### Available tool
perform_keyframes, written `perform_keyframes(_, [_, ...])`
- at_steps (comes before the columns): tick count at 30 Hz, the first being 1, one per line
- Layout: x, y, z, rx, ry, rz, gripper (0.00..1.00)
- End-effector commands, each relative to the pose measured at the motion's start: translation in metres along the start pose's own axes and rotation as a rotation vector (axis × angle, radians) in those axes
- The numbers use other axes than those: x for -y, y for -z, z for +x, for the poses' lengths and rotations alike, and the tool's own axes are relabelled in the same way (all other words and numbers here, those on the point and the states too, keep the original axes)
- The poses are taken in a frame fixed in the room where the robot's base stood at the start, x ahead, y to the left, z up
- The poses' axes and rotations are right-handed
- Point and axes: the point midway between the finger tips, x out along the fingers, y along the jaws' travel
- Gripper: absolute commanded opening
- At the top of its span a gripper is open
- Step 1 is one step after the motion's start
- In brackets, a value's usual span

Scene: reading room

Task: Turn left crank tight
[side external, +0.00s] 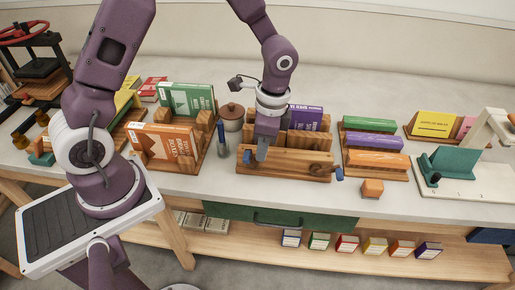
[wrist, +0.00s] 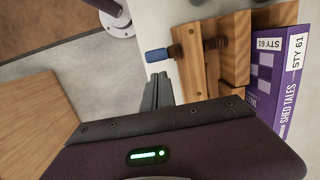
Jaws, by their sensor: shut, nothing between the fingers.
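A wooden book press with two front cranks stands at the middle of the table. Its front board (side external: 290,165) faces the near edge, and a purple book (side external: 305,117) stands in it. The left crank (side external: 247,157) has a small blue handle, which shows in the wrist view (wrist: 157,55) beside a brown screw (wrist: 215,43). The right crank (side external: 339,173) is at the board's other end. My gripper (side external: 262,155) points down at the front board, just right of the left crank. Its fingers (wrist: 158,82) are shut and empty, close to the blue handle; I cannot tell whether they touch it.
An orange block (side external: 372,187) lies near the table edge right of the press. Book racks with a green book (side external: 187,98) and an orange book (side external: 162,143) stand left. A lidded pot (side external: 231,115) and a blue upright tool (side external: 222,140) are close by on the left.

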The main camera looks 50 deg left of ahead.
Motion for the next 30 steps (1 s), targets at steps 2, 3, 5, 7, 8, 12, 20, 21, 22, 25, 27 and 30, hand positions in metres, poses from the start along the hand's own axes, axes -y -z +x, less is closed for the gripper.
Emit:
perform_keyframes(2, [0.000,-0.007,0.001,0.001,0.000,-0.001,0.00])
perform_keyframes(3, [0.000,-0.009,0.002,0.000,0.000,-0.001,0.00])
perform_keyframes(5, [0.000,-0.010,0.002,-0.001,0.000,-0.001,0.00])
perform_keyframes(7, [0.000,-0.011,0.002,-0.001,0.000,-0.001,0.00])
perform_keyframes(8, [0.000,-0.011,0.002,-0.001,0.000,-0.001,0.00])
perform_keyframes(12, [0.000,-0.011,0.002,0.000,0.000,-0.001,0.00])
perform_keyframes(20, [0.000,-0.014,0.002,0.000,0.000,-0.001,0.00])
perform_keyframes(21, [0.000,-0.015,0.002,0.001,-0.001,-0.001,0.00])
perform_keyframes(22, [0.000,-0.016,0.002,0.001,-0.001,-0.001,0.00])
perform_keyframes(25, [0.000,-0.018,0.002,0.002,-0.001,-0.001,0.00])
perform_keyframes(27, [0.000,-0.019,0.002,0.002,-0.001,-0.001,0.00])
perform_keyframes(30, [0.000,-0.023,0.002,0.002,0.000,-0.001,0.00])
